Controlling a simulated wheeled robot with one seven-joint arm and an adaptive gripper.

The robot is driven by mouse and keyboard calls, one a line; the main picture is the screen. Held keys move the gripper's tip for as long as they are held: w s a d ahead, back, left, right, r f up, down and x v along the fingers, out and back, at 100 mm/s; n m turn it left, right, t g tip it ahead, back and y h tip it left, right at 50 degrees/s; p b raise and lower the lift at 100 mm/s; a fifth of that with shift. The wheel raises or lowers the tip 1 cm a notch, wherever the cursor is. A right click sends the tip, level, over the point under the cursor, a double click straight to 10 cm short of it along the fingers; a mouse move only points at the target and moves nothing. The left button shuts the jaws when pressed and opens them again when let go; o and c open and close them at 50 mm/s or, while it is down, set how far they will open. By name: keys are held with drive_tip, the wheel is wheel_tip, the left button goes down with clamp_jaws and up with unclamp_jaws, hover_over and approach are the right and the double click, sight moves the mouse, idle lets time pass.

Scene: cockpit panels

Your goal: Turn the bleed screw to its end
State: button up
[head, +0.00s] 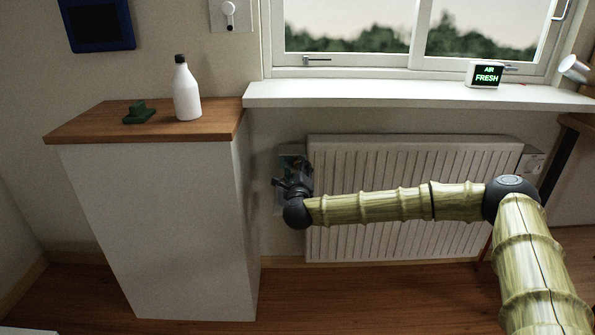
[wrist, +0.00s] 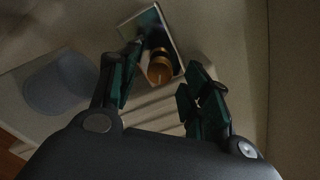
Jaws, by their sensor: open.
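The bleed screw (wrist: 160,69) shows in the wrist view as a small brass-coloured round piece in front of a pale plate (wrist: 147,20). My gripper (wrist: 161,72) is open, with one dark green finger to the left of the screw and the other to its right. The fingers do not appear to be closed on it, and I cannot tell whether either touches it. In the head view my gripper (head: 293,172) is at the radiator's upper left end and hides the screw.
The white radiator (head: 420,160) is on the wall under the window sill (head: 400,94). A white cabinet with a wooden top (head: 80,128) stands close to the left of my gripper. A white bottle (head: 187,92) and a small green object (head: 139,112) are on it.

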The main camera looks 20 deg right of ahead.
drive_tip(key=shift+x, duration=0.95)
drive_tip(key=c, duration=1)
drive_tip(key=shift+c, duration=0.2)
